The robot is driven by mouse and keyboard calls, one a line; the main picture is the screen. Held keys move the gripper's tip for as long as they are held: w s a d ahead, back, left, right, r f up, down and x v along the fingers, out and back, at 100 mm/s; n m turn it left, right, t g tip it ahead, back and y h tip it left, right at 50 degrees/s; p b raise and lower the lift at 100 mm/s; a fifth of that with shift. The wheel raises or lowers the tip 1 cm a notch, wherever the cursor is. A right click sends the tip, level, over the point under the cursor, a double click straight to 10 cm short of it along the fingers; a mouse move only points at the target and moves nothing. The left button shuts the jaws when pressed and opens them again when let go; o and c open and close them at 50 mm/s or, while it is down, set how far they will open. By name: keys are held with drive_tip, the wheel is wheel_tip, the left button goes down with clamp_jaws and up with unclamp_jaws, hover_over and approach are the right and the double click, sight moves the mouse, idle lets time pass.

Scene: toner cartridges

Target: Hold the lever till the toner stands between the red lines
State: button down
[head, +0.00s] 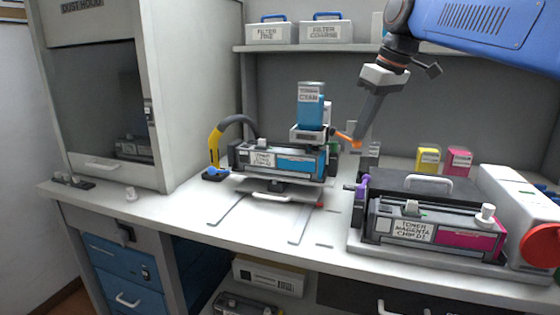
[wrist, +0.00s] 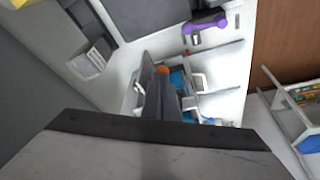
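The cyan toner bottle (head: 312,112) stands upright, label outward, in a white filling head above the cyan cartridge (head: 300,162). The orange-tipped lever (head: 345,136) sticks out to the right of the filling head. My gripper (head: 356,138) points down at the lever's outer end, touching or very near it. In the wrist view the dark fingers (wrist: 158,97) lie close together, with the orange tip (wrist: 163,69) beside them. Whether they grip it is hidden. I cannot make out red lines or a toner level.
The magenta cartridge (head: 440,229) lies on a grey unit at the right, beside a red knob (head: 542,247). Yellow (head: 428,160) and magenta (head: 459,161) boxes stand behind. The front middle of the bench is mostly clear.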

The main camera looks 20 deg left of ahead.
wheel_tip(320, 180, up, 8)
idle(0.9)
